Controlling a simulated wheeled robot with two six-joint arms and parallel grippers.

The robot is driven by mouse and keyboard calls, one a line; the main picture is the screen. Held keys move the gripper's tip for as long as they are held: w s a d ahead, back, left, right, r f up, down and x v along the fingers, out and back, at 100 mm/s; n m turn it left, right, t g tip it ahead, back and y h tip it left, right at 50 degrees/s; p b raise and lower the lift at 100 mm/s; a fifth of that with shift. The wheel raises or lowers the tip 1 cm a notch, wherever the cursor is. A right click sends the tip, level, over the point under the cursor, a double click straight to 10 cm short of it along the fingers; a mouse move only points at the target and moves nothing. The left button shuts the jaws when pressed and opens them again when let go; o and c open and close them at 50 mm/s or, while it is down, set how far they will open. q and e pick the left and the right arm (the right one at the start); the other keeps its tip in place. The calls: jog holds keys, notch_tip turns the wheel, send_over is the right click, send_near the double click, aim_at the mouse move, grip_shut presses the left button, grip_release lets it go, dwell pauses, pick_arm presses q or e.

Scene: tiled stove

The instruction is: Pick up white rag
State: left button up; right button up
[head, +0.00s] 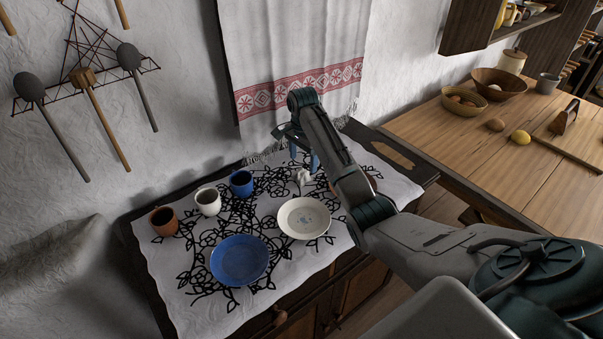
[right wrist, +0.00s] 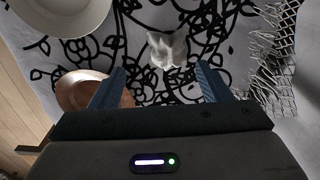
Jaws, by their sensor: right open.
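The white rag (head: 303,178) is a small crumpled piece on the black-and-white patterned cloth, just behind the white plate. It also shows in the right wrist view (right wrist: 167,50), beyond and between my fingertips, apart from them. My right gripper (head: 303,158) is over the back of the cloth, close above the rag in the head view. Its blue fingers (right wrist: 158,80) are open with nothing between them. My left gripper is in neither view.
The white plate (head: 304,218), blue plate (head: 240,260), blue cup (head: 241,183), white cup (head: 208,201) and brown cup (head: 164,221) stand on the patterned cloth (head: 190,300). A brown dish (right wrist: 85,90) lies near the right gripper. A red-banded towel (head: 290,60) hangs on the wall behind.

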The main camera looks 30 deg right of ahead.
aim_at(302, 171)
jog(key=shift+f, duration=0.4)
jog(key=shift+w+f, duration=0.15)
jog(key=shift+f, duration=0.2)
jog(key=shift+w+a+f+p, duration=0.1)
jog(key=shift+w+f+p, duration=0.1)
jog(key=shift+f+p, duration=0.15)
jog(key=f, duration=0.1)
jog(key=f+p, duration=0.1)
jog(key=f, duration=0.2)
jog(key=shift+w+d+p, duration=0.25)
jog(key=shift+p, duration=0.15)
jog(key=shift+f, duration=0.35)
jog(key=shift+c, duration=0.6)
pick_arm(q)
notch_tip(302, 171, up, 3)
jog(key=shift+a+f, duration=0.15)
pick_arm(e)
jog(key=c, duration=0.9)
